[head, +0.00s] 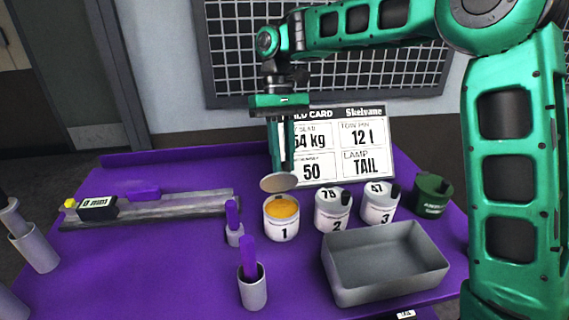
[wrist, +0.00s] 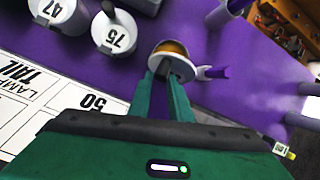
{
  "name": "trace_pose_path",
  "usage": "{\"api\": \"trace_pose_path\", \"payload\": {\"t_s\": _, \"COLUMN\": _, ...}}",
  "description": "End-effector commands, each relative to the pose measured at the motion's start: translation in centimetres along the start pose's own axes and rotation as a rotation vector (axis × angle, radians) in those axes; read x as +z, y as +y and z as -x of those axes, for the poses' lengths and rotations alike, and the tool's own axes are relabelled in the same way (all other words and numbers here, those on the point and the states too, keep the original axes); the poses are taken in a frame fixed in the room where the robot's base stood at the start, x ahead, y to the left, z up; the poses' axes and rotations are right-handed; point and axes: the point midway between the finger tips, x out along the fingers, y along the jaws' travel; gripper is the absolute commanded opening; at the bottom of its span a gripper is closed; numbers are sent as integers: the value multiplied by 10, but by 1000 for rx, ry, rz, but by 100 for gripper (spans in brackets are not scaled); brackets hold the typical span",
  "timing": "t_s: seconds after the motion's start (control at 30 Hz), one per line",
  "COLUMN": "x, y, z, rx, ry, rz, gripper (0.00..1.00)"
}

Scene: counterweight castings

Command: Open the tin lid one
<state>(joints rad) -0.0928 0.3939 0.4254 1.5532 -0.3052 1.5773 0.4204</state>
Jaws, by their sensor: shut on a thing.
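Tin 1 (head: 282,222) is a white tin marked "1" on the purple table, open at the top with orange-yellow contents showing. My gripper (head: 280,176) is above it, shut on the round grey lid (head: 278,183). The lid is clear of the tin and held a little above its rim. In the wrist view my gripper (wrist: 172,76) holds the lid (wrist: 170,66) by its dark knob, and the lid covers part of the tin's orange contents (wrist: 172,47).
Tin 2 (head: 332,212) and tin 3 (head: 379,205) stand to the right, lids on, marked 75 and 47. A grey tray (head: 385,290) is in front of them and a dark green canister (head: 432,194) is at right. A card (head: 345,150) stands behind. Purple-handled holders (head: 252,290) stand left.

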Motion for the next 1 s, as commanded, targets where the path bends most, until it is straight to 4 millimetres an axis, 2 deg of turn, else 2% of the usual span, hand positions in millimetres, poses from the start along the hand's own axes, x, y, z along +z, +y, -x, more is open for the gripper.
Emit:
{"api": "trace_pose_path", "payload": {"t_s": 0.03, "x": -5, "y": 8, "z": -2, "rx": -2, "ry": -8, "rz": -17, "gripper": 0}}
{"api": "trace_pose_path", "payload": {"t_s": 0.5, "x": -30, "y": 19, "z": -3, "rx": -1, "ry": -13, "rz": -17, "gripper": 0}}
{"api": "trace_pose_path", "payload": {"t_s": 1.0, "x": -36, "y": 24, "z": -5, "rx": -1, "ry": -17, "rz": -20, "gripper": 0}}
